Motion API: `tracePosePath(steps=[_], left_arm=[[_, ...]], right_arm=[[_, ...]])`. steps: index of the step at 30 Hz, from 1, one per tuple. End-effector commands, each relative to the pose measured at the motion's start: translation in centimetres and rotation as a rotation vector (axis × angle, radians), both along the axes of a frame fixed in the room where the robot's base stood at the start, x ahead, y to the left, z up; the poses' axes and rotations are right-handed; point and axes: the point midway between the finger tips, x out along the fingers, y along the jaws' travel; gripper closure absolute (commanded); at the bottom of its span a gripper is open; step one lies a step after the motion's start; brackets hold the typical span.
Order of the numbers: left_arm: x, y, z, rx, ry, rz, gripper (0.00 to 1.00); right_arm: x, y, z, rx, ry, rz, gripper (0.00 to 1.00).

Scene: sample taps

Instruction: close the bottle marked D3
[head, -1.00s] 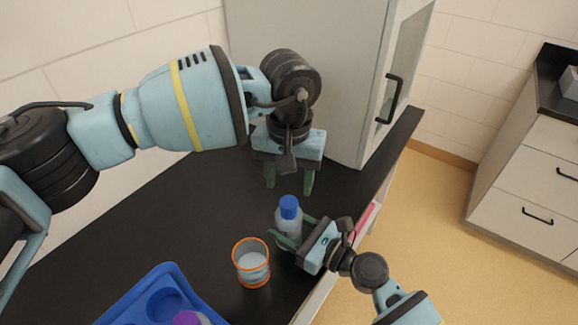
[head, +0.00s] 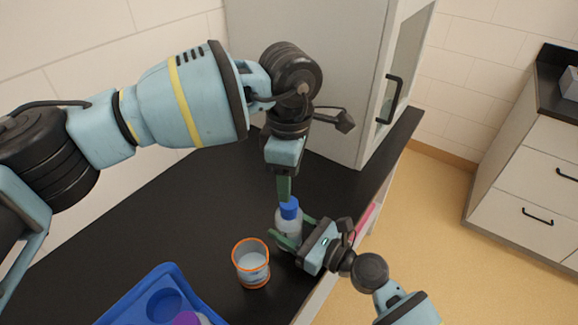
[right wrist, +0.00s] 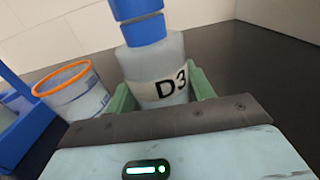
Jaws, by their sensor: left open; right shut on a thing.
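The bottle marked D3 (head: 290,222) stands on the black counter with a blue cap (head: 289,208) on top. In the right wrist view its label reads D3 (right wrist: 170,86), and the blue cap (right wrist: 140,25) runs out of the top of the picture. My right gripper (head: 293,231) is shut around the bottle's body, one green finger on each side. My left gripper (head: 284,190) is open and points down right above the cap. It is seen edge-on, so its fingers overlap; I cannot tell whether they touch the cap.
An orange-rimmed beaker (head: 251,264) with clear contents stands close to the left of the bottle. A blue tray (head: 134,303) with a purple-topped item (head: 187,319) is at the front left. A grey cabinet (head: 300,60) stands behind. The counter's right edge is near.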

Motion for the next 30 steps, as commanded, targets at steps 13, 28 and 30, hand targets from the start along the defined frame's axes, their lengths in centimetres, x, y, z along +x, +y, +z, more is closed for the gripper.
tracePosePath(steps=[13,28,30], left_arm=[[0.01,-0.01,0.44,0.0,0.0,0.711,0.47],[0.0,0.0,0.94,-0.001,0.0,1.51,0.47],[0.01,-0.01,1.02,-0.001,0.0,1.621,0.47]], right_arm=[[-0.01,0.01,-0.03,-0.001,0.001,0.0,1.0],[0.0,0.0,-0.02,0.0,0.0,0.0,1.0],[0.0,0.0,-0.02,0.0,0.0,0.0,1.0]])
